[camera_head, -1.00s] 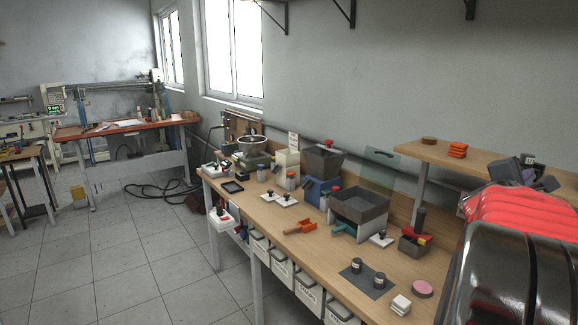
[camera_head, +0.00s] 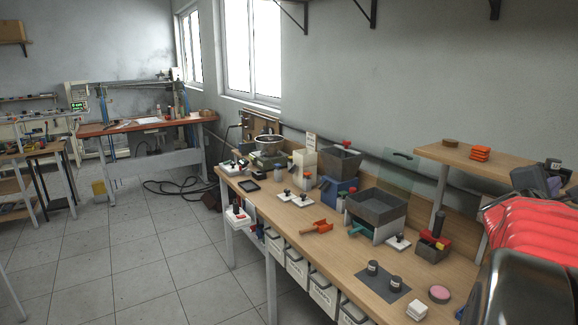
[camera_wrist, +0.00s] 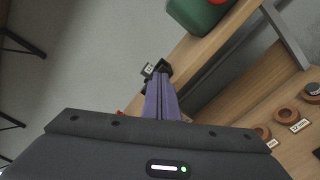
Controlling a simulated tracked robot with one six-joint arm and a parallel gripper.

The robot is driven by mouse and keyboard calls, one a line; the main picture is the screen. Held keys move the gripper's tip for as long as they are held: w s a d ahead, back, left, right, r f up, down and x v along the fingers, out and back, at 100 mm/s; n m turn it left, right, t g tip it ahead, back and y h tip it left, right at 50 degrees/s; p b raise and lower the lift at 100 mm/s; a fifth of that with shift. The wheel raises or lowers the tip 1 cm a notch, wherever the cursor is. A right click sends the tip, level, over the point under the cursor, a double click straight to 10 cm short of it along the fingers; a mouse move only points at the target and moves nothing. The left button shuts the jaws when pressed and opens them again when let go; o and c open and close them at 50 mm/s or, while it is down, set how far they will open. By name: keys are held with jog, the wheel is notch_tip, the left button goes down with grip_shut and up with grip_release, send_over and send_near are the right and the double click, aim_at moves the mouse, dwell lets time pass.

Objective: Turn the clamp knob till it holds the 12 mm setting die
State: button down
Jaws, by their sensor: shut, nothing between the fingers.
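My gripper (camera_wrist: 163,72) shows in the wrist view with its two purple fingers shut together and nothing between them. A small dark piece with a white label (camera_wrist: 148,70) shows by the fingertips; I cannot tell whether they touch it. Brown rings (camera_wrist: 287,116) with small white labels lie on a wooden surface at the right of that view. I cannot pick out the clamp knob with certainty in either view.
The workbench (camera_head: 330,262) runs along the wall with grey bins (camera_head: 376,208), an orange part (camera_head: 316,227) and a dark mat (camera_head: 383,286). A raised shelf (camera_head: 505,163) stands at the right. A green block (camera_wrist: 200,12) is at the wrist view's top. Tiled floor left is open.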

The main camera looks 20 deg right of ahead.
aim_at(548, 174)
jog(key=a, duration=0.3)
jog(key=shift+s+a, duration=0.15)
jog(key=shift+s, duration=0.15)
jog(key=shift+w+a+r+n, duration=0.2)
jog(key=shift+w+r+n, duration=0.1)
jog(key=shift+n, duration=0.7)
jog(key=shift+w+a+r+n, duration=0.15)
jog(key=shift+w+a+n, duration=0.1)
jog(key=shift+n, duration=0.75)
jog(key=shift+w+a+r+n, duration=0.15)
jog(key=shift+w+r+n, duration=0.15)
jog(key=shift+n, duration=0.7)
jog(key=shift+w+d, duration=0.2)
jog(key=shift+d, duration=0.95)
jog(key=shift+w+d, duration=0.15)
jog(key=shift+d, duration=1)
jog(key=shift+w+d, duration=0.2)
jog(key=shift+d, duration=0.95)
